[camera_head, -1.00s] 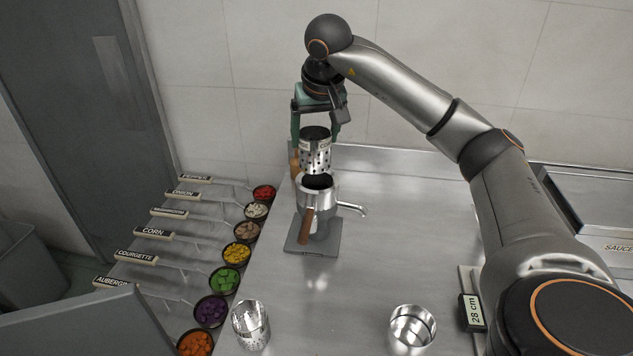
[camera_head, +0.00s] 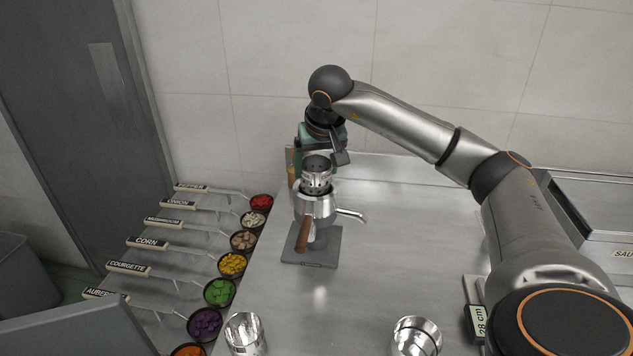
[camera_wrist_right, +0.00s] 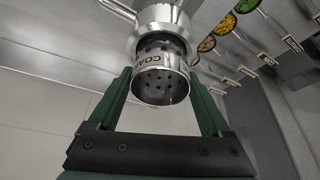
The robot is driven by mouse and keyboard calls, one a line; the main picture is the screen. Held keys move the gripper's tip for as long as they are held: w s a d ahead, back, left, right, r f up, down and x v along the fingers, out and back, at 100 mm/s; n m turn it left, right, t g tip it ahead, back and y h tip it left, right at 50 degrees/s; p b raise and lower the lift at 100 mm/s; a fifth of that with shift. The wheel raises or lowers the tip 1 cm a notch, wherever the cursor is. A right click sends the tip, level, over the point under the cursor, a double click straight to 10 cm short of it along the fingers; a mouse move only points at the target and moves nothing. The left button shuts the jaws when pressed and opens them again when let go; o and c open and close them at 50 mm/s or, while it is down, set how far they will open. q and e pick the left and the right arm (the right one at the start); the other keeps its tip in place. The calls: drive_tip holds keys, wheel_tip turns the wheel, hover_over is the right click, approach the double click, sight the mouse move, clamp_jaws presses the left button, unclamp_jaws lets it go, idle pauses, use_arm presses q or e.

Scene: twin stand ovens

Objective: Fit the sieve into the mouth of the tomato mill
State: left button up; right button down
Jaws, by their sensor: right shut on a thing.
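The sieve (camera_head: 317,184) is a shiny perforated metal cylinder with a dark inside. My right gripper (camera_head: 318,164), with green fingers, is shut on it from behind. The tomato mill (camera_head: 316,208) is a metal body with a round mouth, a spout to the right and a brown wooden handle, on a grey base plate. The sieve stands upright over the mouth, its lower end at or just inside the rim; how deep is hidden. In the right wrist view the sieve (camera_wrist_right: 160,88), lettered "COA", sits between the fingers against the mill's funnel (camera_wrist_right: 160,22). My left gripper is not in view.
Two other metal cylinders, one at front left (camera_head: 245,335) and one at front centre (camera_head: 416,337), stand on the steel counter (camera_head: 380,260). Bowls of coloured vegetables (camera_head: 219,292) with name tags line the left. A "28 cm" display (camera_head: 478,320) is at right.

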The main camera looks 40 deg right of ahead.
drive_tip(key=x, duration=0.3)
drive_tip(key=shift+s+a+f, duration=0.15)
drive_tip(key=shift+s+a, duration=0.05)
drive_tip(key=shift+s, duration=0.05)
drive_tip(key=shift+d, duration=0.1)
drive_tip(key=shift+r, duration=0.25)
unclamp_jaws()
drive_tip(key=shift+w, duration=0.1)
drive_tip(key=v, duration=1)
drive_tip(key=shift+r, duration=0.45)
drive_tip(key=shift+s+r, duration=0.25)
drive_tip(key=shift+r, duration=0.4)
